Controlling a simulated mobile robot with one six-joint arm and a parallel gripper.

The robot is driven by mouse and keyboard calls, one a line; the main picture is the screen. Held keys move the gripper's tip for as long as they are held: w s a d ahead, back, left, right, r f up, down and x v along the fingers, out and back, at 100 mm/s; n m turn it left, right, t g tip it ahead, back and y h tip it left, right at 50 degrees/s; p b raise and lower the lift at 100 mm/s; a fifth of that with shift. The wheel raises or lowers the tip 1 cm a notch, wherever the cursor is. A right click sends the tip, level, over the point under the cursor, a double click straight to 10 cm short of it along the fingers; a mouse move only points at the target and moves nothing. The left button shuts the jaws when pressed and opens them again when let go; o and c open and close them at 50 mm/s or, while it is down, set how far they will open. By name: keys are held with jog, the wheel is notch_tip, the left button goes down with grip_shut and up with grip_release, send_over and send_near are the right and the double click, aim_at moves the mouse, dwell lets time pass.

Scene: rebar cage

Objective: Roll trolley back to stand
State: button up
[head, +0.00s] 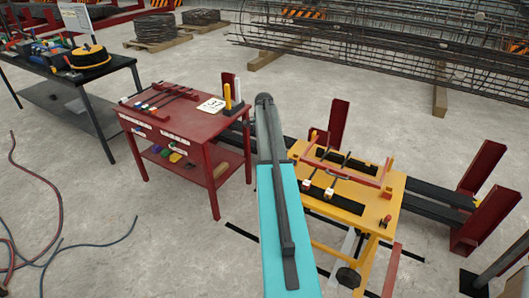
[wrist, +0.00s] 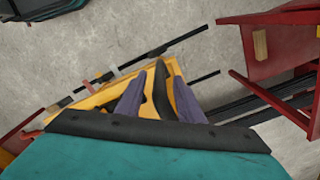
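The yellow trolley (head: 375,213), with dark slots, tools and a red rail on its top, stands right of centre in the head view. A dark wheel (head: 348,277) shows low on it. Its yellow top (wrist: 95,100) also shows in the wrist view. My gripper (wrist: 160,82) shows two purplish fingers set apart over the yellow top, with a dark curved shape and yellow surface between them. I cannot tell whether they touch the trolley. In the head view my arm hides the gripper and the trolley's left edge. I cannot pick out the stand for certain.
A red table (head: 165,122) with tools and a number card stands left of the trolley. Red posts (head: 478,207) on dark beams (head: 425,188) lie behind and right. Dark strips (head: 255,238) mark the floor. Hoses (head: 70,240) lie at the left; a rebar cage (head: 400,60) is behind.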

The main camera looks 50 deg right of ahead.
jog(key=shift+f, duration=0.55)
grip_shut()
